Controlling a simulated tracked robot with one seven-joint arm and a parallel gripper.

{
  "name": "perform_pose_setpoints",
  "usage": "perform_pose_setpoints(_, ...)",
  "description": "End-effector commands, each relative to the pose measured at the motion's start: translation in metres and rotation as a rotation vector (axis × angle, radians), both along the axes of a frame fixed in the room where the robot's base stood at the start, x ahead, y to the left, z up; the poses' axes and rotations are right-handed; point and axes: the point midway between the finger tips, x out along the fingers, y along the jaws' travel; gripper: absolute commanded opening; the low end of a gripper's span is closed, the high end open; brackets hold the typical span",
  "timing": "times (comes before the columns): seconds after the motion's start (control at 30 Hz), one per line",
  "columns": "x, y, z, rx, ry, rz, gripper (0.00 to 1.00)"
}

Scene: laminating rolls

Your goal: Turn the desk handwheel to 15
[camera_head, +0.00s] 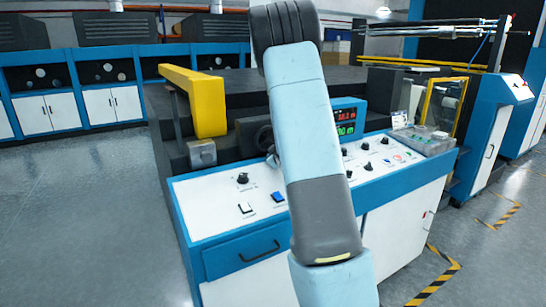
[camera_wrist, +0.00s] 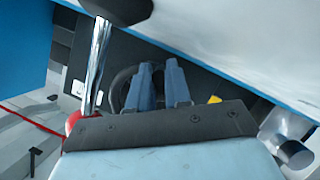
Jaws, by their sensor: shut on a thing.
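The desk handwheel (camera_head: 263,137) is a dark round wheel on the back of the desk, partly hidden behind my arm. In the wrist view a curved dark rim (camera_wrist: 119,88), likely the handwheel, shows beside the fingers. My gripper (camera_wrist: 161,82) has its two blue-grey fingers close together, shut on the handwheel; the exact contact is hard to see. In the head view my arm hides the gripper. A blue-framed display (camera_head: 346,118) right of my arm shows red digits above green ones, too small to read surely.
The white control desk (camera_head: 215,200) with blue edges carries several knobs and switches. A yellow guard bar (camera_head: 205,100) stands to the left of the wheel. A chrome rod (camera_wrist: 98,62) with a dark knob is close left of the fingers. Floor at the left is clear.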

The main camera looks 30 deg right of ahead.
Motion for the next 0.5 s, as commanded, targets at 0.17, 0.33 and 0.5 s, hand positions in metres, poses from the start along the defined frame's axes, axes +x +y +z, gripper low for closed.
perform_pose_setpoints(0.17,-0.0007,-0.0005,-0.0010,0.000,0.002,-0.002,0.26)
perform_pose_setpoints(0.33,-0.0004,-0.0003,-0.0008,-0.001,0.002,-0.001,0.28)
perform_pose_setpoints(0.5,-0.0029,0.0002,0.0005,-0.001,0.001,0.000,0.28)
